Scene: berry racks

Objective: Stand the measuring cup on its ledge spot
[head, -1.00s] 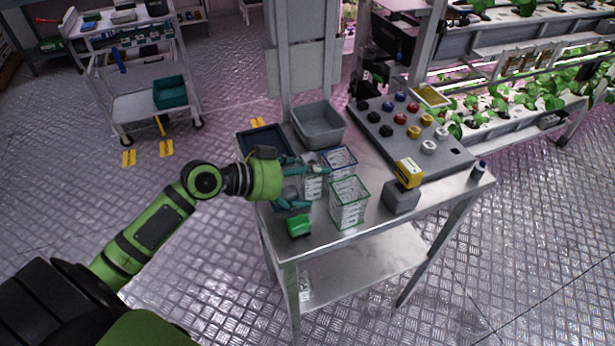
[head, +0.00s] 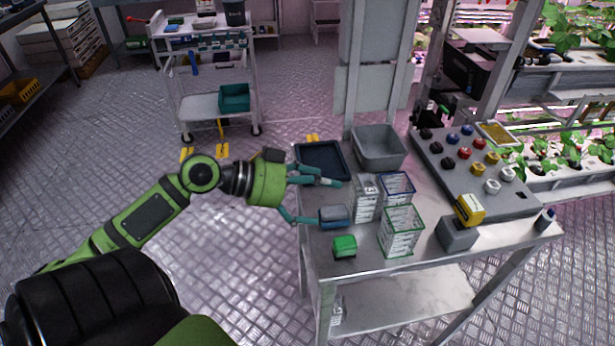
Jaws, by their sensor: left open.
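A clear cup with white markings (head: 366,197), which looks like the measuring cup, stands upright on the metal table (head: 320,263), left of a blue-rimmed clear container (head: 397,187) and behind a green-rimmed one (head: 401,233). My left gripper (head: 330,202) is open and empty at the table's left side. Its teal fingers point right toward the cup, and the fingertips appear apart from it. I cannot make out a marked ledge spot. My right gripper is out of view.
A blue-grey block (head: 335,213) lies by the lower finger, with a green block (head: 344,246) in front. A dark tray (head: 321,160) and grey bin (head: 379,148) stand behind. A knobbed panel (head: 478,165) and grey box (head: 457,233) fill the right side.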

